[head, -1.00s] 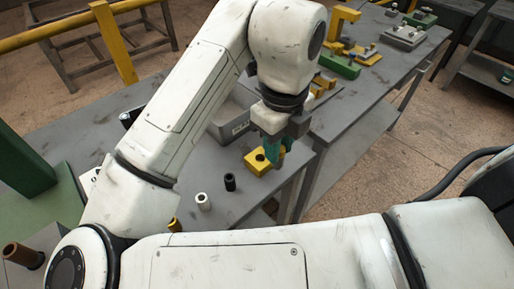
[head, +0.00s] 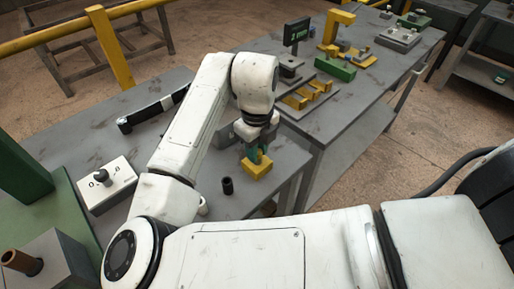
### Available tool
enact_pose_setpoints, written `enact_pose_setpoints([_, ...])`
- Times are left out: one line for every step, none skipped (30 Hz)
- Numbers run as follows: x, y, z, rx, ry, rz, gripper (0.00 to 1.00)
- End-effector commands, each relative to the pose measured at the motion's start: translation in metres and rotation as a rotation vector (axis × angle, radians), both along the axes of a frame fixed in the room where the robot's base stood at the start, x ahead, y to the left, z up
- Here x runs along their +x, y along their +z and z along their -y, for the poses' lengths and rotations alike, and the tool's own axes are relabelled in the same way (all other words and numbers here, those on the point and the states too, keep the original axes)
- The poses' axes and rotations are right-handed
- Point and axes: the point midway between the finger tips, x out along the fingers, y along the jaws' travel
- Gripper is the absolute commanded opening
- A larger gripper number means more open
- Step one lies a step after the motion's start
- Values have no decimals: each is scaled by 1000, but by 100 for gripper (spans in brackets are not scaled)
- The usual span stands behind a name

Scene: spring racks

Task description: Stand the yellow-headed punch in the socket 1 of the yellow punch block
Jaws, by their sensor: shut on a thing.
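The yellow punch block (head: 257,171) sits on the grey table, near its right edge. My gripper (head: 258,156) is directly above it, pointing down, with its teal fingers close to the top of the block. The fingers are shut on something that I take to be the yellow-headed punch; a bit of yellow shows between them. The fingers and wrist hide most of the punch. I cannot see the socket or tell whether the punch's tip is in it.
A black cylinder (head: 227,186) stands left of the block, and a pale one (head: 203,208) is partly hidden by my arm. A white control box (head: 106,185) is at left. Yellow racks (head: 306,95) and a green block (head: 335,68) stand on the far table.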

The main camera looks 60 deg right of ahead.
Motion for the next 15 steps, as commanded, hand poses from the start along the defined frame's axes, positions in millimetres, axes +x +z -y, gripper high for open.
enact_pose_setpoints([0, -2, 0, 0, 0, 1, 0])
enact_pose_setpoints([0, -2, 0, 0, 0, 1, 0])
enact_pose_setpoints([0, -2, 0, -1, 0, 2, 0])
enact_pose_setpoints([0, -2, 0, -1, 0, 2, 0])
enact_pose_setpoints([0, -2, 0, -1, 0, 2, 0])
enact_pose_setpoints([0, -2, 0, -1, 0, 2, 0])
enact_pose_setpoints([0, -2, 0, -1, 0, 2, 0])
enact_pose_setpoints([0, -3, 0, -1, 0, 2, 0])
enact_pose_setpoints([0, -4, 0, -1, 0, 2, 0])
enact_pose_setpoints([0, -5, 0, -1, 0, 2, 0])
enact_pose_setpoints([0, -6, 0, -1, 0, 2, 0])
enact_pose_setpoints([0, -7, 0, -1, 0, 2, 0])
enact_pose_setpoints([0, -7, 0, -1, 0, 2, 27])
enact_pose_setpoints([0, -6, 0, -1, 0, 2, 30])
enact_pose_setpoints([0, -6, 0, -1, 0, 2, 33])
